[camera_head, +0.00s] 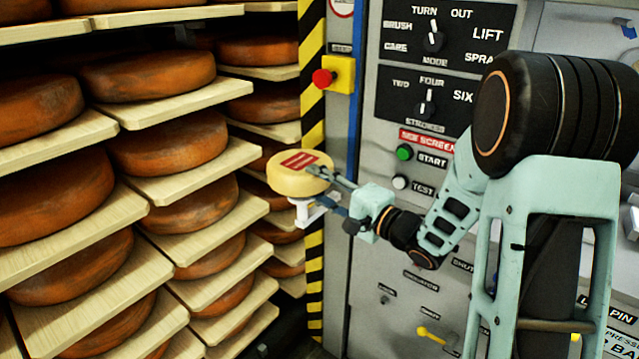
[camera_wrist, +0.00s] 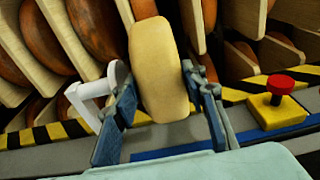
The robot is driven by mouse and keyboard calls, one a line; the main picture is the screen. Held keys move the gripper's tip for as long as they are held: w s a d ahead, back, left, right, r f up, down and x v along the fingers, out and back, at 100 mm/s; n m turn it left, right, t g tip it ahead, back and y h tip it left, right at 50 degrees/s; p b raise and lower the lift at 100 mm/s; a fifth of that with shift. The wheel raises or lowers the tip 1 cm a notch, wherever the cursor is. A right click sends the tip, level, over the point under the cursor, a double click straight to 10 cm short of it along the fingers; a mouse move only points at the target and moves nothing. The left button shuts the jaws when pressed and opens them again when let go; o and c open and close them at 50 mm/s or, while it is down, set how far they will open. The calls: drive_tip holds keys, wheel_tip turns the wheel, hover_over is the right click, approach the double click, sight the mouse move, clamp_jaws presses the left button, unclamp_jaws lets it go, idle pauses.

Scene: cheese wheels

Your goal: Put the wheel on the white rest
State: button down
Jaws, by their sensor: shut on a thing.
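A pale yellow cheese wheel (camera_head: 290,183) with a red label on its top face is held roughly level in the head view. It also shows edge-on in the wrist view (camera_wrist: 158,70). My gripper (camera_head: 320,187) is shut on its near side, one finger over the top face and one under it. In the wrist view my fingers (camera_wrist: 160,92) flank the wheel. The white rest (camera_head: 308,213) is just under the wheel in the head view. In the wrist view the rest (camera_wrist: 92,95) is beside the left finger, its round plate close to the wheel's face. I cannot tell whether they touch.
Wooden shelves (camera_head: 75,147) with several orange-brown wheels fill the left. A yellow-and-black striped post (camera_head: 313,120) stands behind the held wheel. A red stop button (camera_head: 323,78) on a yellow box is above it. A grey control panel (camera_head: 375,235) is at the right.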

drive_tip(key=shift+f, duration=1.3)
drive_tip(key=shift+f+b, duration=0.15)
drive_tip(key=shift+b, duration=0.2)
drive_tip(key=c, duration=1.2)
unclamp_jaws()
drive_tip(key=shift+f, duration=0.15)
drive_tip(key=v, duration=1.2)
drive_tip(key=shift+p, duration=0.3)
